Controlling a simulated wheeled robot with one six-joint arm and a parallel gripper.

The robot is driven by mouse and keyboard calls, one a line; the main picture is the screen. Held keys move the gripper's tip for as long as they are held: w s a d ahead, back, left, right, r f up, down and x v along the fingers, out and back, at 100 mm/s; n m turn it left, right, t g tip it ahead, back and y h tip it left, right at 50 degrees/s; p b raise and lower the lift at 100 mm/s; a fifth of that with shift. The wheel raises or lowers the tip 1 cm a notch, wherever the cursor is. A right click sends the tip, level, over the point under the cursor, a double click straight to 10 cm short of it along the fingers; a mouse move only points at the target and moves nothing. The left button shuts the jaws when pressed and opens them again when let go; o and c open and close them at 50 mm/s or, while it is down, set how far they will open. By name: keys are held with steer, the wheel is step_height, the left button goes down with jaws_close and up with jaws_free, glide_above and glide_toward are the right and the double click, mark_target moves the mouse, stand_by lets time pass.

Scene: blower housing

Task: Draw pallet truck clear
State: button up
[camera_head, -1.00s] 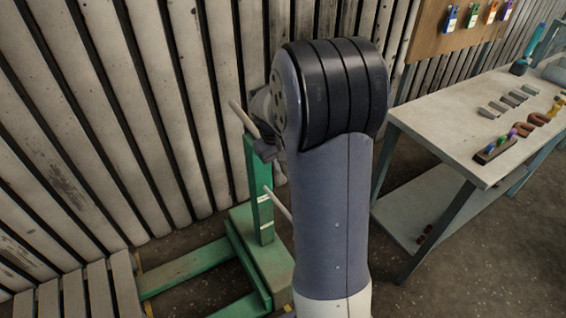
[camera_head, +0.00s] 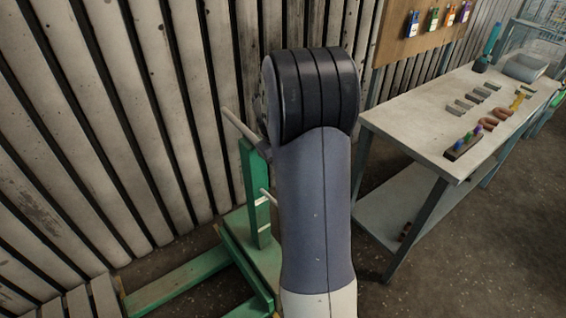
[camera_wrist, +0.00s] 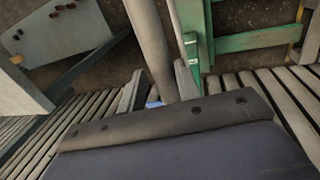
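The green pallet truck (camera_head: 262,225) stands at the lower middle of the head view, with an upright post and forks low over the floor. A grey handle bar (camera_head: 238,125) sticks out to the left near the top of the post. In the wrist view the handle bar (camera_wrist: 150,38) runs down between the two fingers of my gripper (camera_wrist: 160,88), which look closed against its sides. The truck's green frame (camera_wrist: 245,42) shows at the upper right there. In the head view my arm hides most of the gripper and part of the truck.
A workbench (camera_head: 410,125) with a lower shelf, tools and a bin stands at the right. A slatted wall (camera_head: 130,130) rises close behind the truck. Pale slats (camera_head: 80,303) lie at the lower left, by the fork end. Dark floor is open at lower right.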

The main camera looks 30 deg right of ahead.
steer(key=shift+o, duration=1.1)
steer(key=shift+r, duration=0.15)
step_height(320, 180, up, 10)
steer(key=a, duration=0.2)
steer(key=shift+r, duration=0.15)
steer(key=f, duration=0.3)
steer(key=d+f, duration=0.1)
steer(key=f, duration=0.3)
steer(key=d+f, duration=0.1)
steer(key=f, duration=0.2)
steer(key=shift+f, duration=0.35)
steer(key=shift+a, duration=0.45)
